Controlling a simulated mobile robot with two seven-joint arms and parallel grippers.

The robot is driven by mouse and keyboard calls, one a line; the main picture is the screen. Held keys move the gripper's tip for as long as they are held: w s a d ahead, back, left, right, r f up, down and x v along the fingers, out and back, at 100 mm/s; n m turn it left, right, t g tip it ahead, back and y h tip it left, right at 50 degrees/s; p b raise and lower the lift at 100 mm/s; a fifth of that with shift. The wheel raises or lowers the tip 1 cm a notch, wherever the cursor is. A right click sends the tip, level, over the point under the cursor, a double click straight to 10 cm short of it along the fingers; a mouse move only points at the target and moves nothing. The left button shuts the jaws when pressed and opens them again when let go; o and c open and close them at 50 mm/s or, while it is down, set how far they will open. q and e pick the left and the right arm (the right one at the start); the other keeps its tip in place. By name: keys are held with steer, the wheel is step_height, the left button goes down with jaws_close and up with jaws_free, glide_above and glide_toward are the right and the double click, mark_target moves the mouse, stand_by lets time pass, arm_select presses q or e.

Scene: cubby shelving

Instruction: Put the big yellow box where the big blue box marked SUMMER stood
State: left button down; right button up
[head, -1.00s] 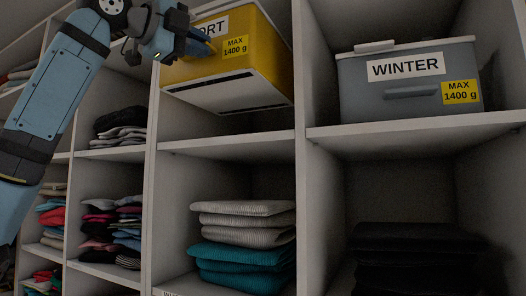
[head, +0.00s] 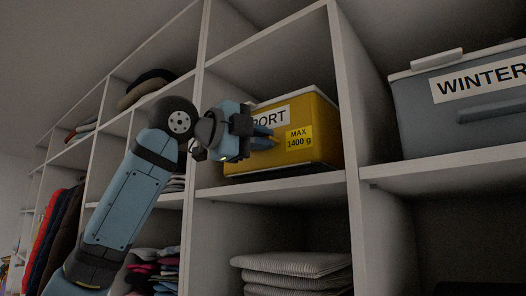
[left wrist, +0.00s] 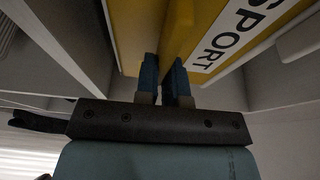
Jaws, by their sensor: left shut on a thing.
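The big yellow box (head: 318,140) has a white label, partly covered, ending in "PORT", and a yellow "MAX 1400 g" tag. It is in the upper cubby at the middle, left of the grey WINTER box. My left gripper (head: 272,138) is at its front and shut on it; the exact grip point is partly hidden. In the left wrist view the two blue fingers (left wrist: 164,80) meet the yellow box (left wrist: 195,28) beside its "SPORT" label. I cannot tell whether the box rests fully on the board. No blue SUMMER box shows. My right gripper is not in view.
The grey WINTER box (head: 465,105) fills the cubby to the right, past an upright divider (head: 350,120). Folded grey clothes (head: 295,270) lie in the cubby below. Dark folded things (head: 148,85) and hanging clothes (head: 50,235) are farther left.

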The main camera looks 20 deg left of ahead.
arm_select(q)
step_height(320, 180, down, 2)
steer(key=shift+d+f, duration=0.1)
steer(key=shift+f, duration=0.1)
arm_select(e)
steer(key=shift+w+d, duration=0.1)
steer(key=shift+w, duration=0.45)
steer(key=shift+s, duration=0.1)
arm_select(q)
steer(key=c, duration=1.2)
jaws_free()
steer(key=shift+f, duration=0.1)
steer(key=shift+s, duration=0.1)
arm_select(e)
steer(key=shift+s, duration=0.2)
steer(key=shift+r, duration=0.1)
